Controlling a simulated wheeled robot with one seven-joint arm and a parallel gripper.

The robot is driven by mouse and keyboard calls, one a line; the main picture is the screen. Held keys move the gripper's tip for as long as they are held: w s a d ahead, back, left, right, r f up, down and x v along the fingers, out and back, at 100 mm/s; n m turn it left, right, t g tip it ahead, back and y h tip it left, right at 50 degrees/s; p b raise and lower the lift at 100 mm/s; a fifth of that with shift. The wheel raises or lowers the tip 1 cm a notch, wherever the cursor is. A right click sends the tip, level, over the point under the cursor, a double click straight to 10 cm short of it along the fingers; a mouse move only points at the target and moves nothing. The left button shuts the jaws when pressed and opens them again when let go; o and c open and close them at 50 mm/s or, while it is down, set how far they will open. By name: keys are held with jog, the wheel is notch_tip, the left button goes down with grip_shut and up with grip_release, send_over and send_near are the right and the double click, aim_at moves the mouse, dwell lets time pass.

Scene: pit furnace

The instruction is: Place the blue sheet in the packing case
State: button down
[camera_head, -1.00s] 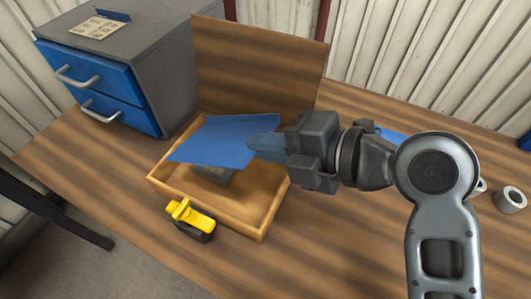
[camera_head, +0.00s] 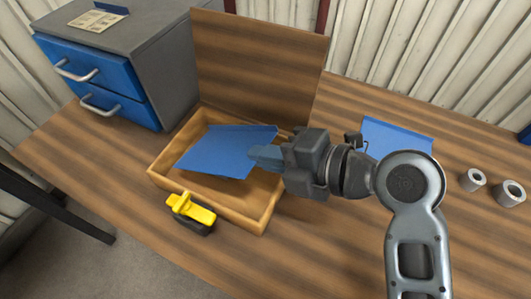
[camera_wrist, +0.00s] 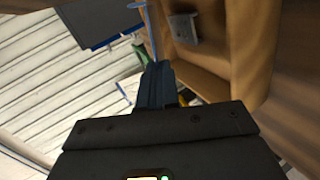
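The blue sheet (camera_head: 225,150) is over the open packing case (camera_head: 240,218), a shallow wooden box with its lid raised at the back. The sheet looks tilted and lies within the case's outline; I cannot tell whether it touches the floor of the case. My gripper (camera_head: 252,158) is at the sheet's right edge, its fingers closed on it. In the wrist view the fingers (camera_wrist: 155,82) are together, with the sheet seen nearly edge-on as a thin blue strip beyond them. A grey object (camera_wrist: 184,28) lies inside the case, hidden under the sheet in the head view.
A yellow and black tool (camera_head: 190,212) stands just in front of the case. A grey cabinet with blue drawers (camera_head: 105,85) is at the left. Another blue sheet (camera_head: 395,136) lies to the right, partly behind my arm. Two metal rings (camera_head: 473,180) (camera_head: 511,193) are at far right.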

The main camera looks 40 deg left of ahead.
jog(key=shift+f+b, duration=0.4)
jog(key=shift+b, duration=0.25)
jog(key=c, duration=1.4)
grip_release()
jog(key=shift+r, duration=0.1)
jog(key=v, duration=1.2)
jog(key=shift+w+r, duration=0.1)
jog(key=shift+r, duration=0.4)
